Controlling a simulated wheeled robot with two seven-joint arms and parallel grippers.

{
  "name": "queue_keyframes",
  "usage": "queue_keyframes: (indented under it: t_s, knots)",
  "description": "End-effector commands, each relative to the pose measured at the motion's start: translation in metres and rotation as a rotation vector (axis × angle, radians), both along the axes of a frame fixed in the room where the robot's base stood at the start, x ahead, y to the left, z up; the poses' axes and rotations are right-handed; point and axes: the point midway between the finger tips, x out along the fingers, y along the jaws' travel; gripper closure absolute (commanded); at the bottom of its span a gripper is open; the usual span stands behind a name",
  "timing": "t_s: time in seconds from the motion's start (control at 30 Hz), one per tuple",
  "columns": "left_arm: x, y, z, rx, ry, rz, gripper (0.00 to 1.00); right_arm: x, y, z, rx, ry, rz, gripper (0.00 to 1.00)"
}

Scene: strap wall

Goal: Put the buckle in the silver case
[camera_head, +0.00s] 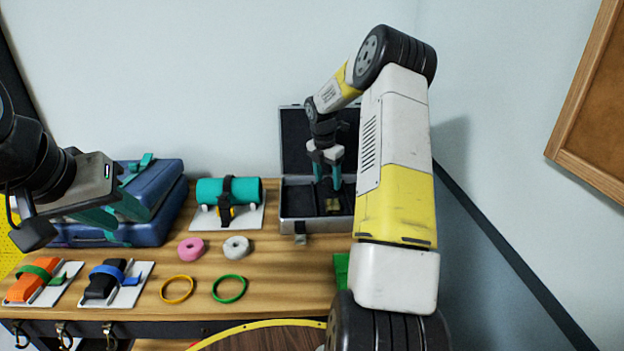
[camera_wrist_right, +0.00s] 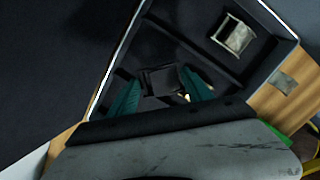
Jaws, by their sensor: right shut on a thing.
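The silver case (camera_head: 296,228) stands open at the back right of the bench, its dark lid raised against the wall. My right gripper (camera_head: 328,184) reaches down into it. In the right wrist view its teal fingers (camera_wrist_right: 160,90) are shut on a small dark squarish piece (camera_wrist_right: 160,80), which looks like the buckle, inside the dark lining. A tan-grey metallic block (camera_wrist_right: 235,36) lies in a compartment near the front edge; it also shows in the head view (camera_head: 332,205). My left gripper (camera_head: 112,211) hangs at the left by the blue cases; its finger gap is unclear.
Blue stacked cases (camera_head: 165,205) stand at left. A teal roll (camera_head: 243,191) with a black strap lies on a white board. Pink (camera_head: 191,249) and grey (camera_head: 236,247) rolls, yellow (camera_head: 177,289) and green (camera_head: 229,289) rings, and strapped orange (camera_head: 37,281) and black (camera_head: 104,281) pieces lie in front.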

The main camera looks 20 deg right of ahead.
Motion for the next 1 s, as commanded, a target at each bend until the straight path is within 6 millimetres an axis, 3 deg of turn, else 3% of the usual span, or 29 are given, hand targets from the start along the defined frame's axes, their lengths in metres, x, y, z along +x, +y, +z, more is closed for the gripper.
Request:
queue_keyframes:
  t_s: [0.23, 0.47, 0.8, 0.83, 0.93, 1.0]
  knots:
    - [0.0, 0.0, 0.0, 0.0, 0.0, 0.0, 0.64, 0.012, -0.014, -0.003, 0.001, 0.001, 0.0, 0.85]
    - [0.0, 0.0, 0.0, 0.0, 0.0, 0.0, 0.64, 0.011, -0.012, -0.036, 0.001, 0.001, 0.002, 0.85]
    - [0.0, 0.0, 0.0, 0.0, 0.0, 0.0, 0.64, 0.01, -0.012, -0.039, 0.001, 0.001, 0.001, 0.85]
    - [0.0, 0.0, 0.0, 0.0, 0.0, 0.0, 0.64, 0.01, -0.012, -0.04, 0.001, 0.001, 0.001, 0.4]
    - [0.0, 0.0, 0.0, 0.0, 0.0, 0.0, 0.64, 0.01, -0.012, -0.039, 0.0, 0.0, 0.001, 0.2]
    - [0.0, 0.0, 0.0, 0.0, 0.0, 0.0, 0.64, 0.01, -0.012, -0.039, 0.0, 0.0, 0.001, 0.2]
